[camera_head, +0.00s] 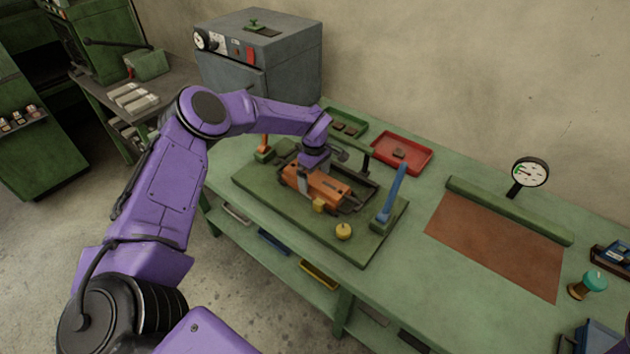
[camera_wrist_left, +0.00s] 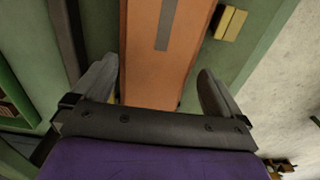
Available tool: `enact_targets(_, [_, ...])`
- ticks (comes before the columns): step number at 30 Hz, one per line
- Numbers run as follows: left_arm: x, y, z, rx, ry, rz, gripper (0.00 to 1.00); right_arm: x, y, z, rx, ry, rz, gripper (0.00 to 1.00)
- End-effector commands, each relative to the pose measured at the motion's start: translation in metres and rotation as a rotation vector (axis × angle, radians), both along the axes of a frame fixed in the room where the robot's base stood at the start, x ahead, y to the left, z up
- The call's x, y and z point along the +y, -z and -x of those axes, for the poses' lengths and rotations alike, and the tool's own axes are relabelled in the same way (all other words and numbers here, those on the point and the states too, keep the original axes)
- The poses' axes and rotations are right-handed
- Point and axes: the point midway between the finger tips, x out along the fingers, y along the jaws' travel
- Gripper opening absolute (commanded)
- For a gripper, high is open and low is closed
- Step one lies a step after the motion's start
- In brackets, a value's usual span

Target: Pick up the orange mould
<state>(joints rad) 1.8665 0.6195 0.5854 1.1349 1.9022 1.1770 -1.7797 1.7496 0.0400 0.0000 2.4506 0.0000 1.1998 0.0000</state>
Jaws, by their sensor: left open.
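The orange mould (camera_head: 326,189) is a long orange block on the green raised board (camera_head: 362,252) on the bench. In the left wrist view the mould (camera_wrist_left: 165,50) runs up the middle, with a grey strip along its top. My left gripper (camera_head: 309,182) is over the mould's left part in the head view. In the left wrist view its two fingers (camera_wrist_left: 158,84) are apart, one on each side of the mould. Contact cannot be told. My right gripper is out of view.
A blue upright lever (camera_head: 392,194) and a yellow knob (camera_head: 343,231) stand right of and in front of the mould. A red tray (camera_head: 402,153) lies behind. A brown sheet (camera_head: 490,243) lies to the right. A grey oven (camera_head: 262,62) stands at the back left.

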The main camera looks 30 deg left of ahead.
Motion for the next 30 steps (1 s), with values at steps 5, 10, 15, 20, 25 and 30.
enact_targets(5, [-0.001,0.021,-0.001,0.001,0.002,-0.002,1.00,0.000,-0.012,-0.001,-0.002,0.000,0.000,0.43])
enact_targets(10, [-0.002,0.024,-0.001,-0.001,0.003,-0.001,1.00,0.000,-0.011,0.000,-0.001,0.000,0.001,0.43])
enact_targets(15, [-0.002,0.024,-0.001,0.000,0.003,-0.001,0.58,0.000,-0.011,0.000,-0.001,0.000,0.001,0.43])
enact_targets(20, [-0.002,0.024,-0.002,-0.001,0.004,-0.001,0.08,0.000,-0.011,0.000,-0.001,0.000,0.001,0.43])
enact_targets(25, [-0.003,0.020,-0.004,-0.008,0.003,0.001,0.08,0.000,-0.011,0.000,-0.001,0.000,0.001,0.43])
enact_targets(30, [-0.002,0.017,-0.004,-0.008,0.003,0.001,0.08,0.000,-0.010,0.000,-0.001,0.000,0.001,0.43])
